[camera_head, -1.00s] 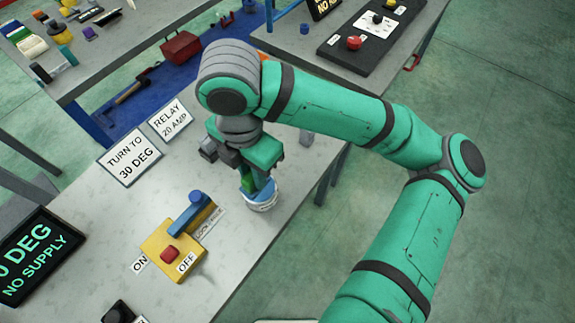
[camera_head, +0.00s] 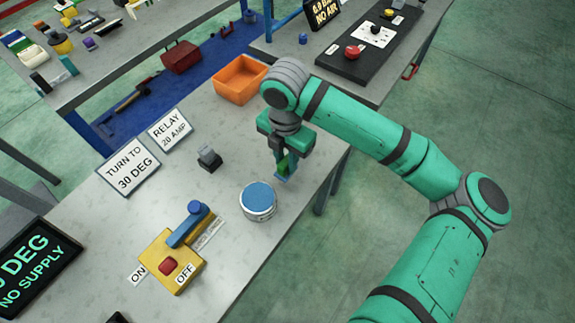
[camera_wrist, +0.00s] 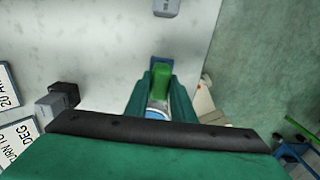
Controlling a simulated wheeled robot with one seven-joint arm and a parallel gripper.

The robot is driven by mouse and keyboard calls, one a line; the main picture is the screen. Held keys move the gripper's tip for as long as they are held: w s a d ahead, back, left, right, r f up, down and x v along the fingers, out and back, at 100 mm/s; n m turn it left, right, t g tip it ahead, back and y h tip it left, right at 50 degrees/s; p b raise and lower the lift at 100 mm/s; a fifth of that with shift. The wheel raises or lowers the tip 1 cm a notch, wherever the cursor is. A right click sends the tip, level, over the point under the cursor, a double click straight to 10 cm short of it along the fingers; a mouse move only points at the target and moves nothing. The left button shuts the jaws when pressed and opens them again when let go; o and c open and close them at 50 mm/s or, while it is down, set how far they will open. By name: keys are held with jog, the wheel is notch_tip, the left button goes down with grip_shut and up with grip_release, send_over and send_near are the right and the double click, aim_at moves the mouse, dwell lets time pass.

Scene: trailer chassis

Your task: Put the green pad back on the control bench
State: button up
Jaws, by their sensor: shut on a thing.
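The green pad (camera_wrist: 162,80) is pinched between the fingers of my gripper (camera_wrist: 161,92) in the wrist view, with a small blue part at its far end. In the head view my gripper (camera_head: 284,167) points down near the right edge of the grey control bench (camera_head: 225,262), and the pad shows as a bright green patch partly hidden by the fingers. A blue tip shows low at the fingers. I cannot tell whether it touches the bench top.
A round tin with a blue top (camera_head: 258,198) stands left of and nearer than my gripper. An orange bin (camera_head: 240,79), a small grey-black block (camera_head: 209,157), signs (camera_head: 129,166) and a yellow switch box (camera_head: 172,260) with a blue lever also occupy the bench.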

jog(key=shift+w+d+f, duration=0.1)
jog(key=shift+w+f, duration=0.05)
jog(key=shift+f, duration=0.8)
jog(key=shift+w+d+f, duration=0.1)
jog(key=shift+f, duration=0.85)
jog(key=shift+f, duration=0.1)
jog(key=o, duration=0.9)
jog(key=shift+o, duration=0.2)
notch_tip(320, 180, up, 12)
jog(key=shift+r, duration=0.15)
